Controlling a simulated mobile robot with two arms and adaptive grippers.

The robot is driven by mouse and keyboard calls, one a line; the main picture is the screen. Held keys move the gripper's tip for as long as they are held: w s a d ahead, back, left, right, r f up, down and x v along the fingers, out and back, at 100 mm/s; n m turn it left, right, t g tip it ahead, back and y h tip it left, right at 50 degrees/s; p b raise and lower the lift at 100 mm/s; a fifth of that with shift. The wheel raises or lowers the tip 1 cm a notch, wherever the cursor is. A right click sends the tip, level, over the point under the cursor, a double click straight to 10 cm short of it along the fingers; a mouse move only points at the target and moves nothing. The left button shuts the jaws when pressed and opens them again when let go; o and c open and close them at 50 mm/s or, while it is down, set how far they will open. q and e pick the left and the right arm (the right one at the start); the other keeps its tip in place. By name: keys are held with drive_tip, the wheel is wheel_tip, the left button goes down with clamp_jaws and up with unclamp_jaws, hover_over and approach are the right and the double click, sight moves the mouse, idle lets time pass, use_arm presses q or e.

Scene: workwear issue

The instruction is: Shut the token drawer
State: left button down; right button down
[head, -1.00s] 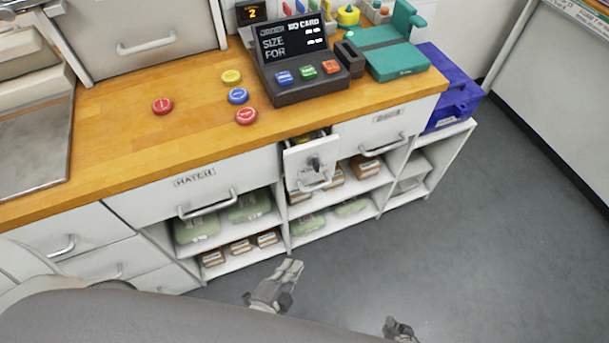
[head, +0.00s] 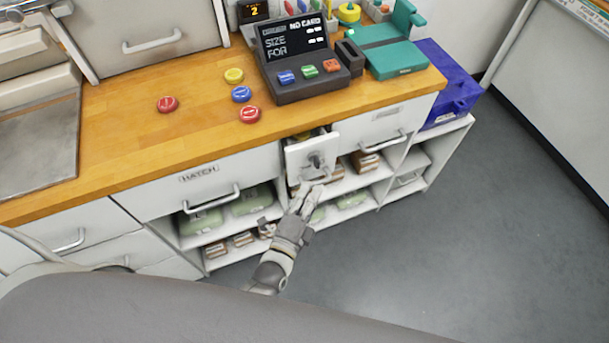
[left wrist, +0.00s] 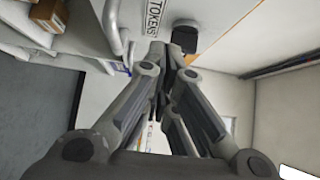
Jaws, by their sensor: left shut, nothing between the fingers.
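The token drawer (head: 299,159) is a small white drawer under the counter, standing partly out, with a dark knob-like piece on its front and a bar handle low down. My left gripper (head: 308,192) is shut and empty, its tips at the lower edge of the drawer front by the handle. I cannot tell whether they touch. In the left wrist view the left gripper (left wrist: 165,58) points at a white front with a TOKENS label (left wrist: 126,28) and the dark piece (left wrist: 186,37). My right gripper is out of view.
The wooden counter (head: 130,135) above holds a dark terminal (head: 300,65) and several coloured discs. The wide HATCH drawer (head: 195,185) is left of the token drawer. Open shelves with packets lie below. A blue crate (head: 447,85) stands at right; the grey floor in front is clear.

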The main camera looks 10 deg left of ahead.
sight(294, 167)
use_arm(q)
drive_tip(key=w+a, duration=0.1)
drive_tip(key=w, duration=0.1)
drive_tip(key=w+a, duration=0.1)
drive_tip(key=w, duration=0.1)
drive_tip(key=shift+a+p, duration=0.15)
drive_tip(key=shift+p, duration=0.2)
drive_tip(key=w+a, duration=0.1)
drive_tip(key=w, duration=0.1)
drive_tip(key=w+a, duration=0.1)
drive_tip(key=shift+w+a, duration=0.4)
drive_tip(key=shift+a, duration=0.1)
drive_tip(key=shift+r, duration=0.15)
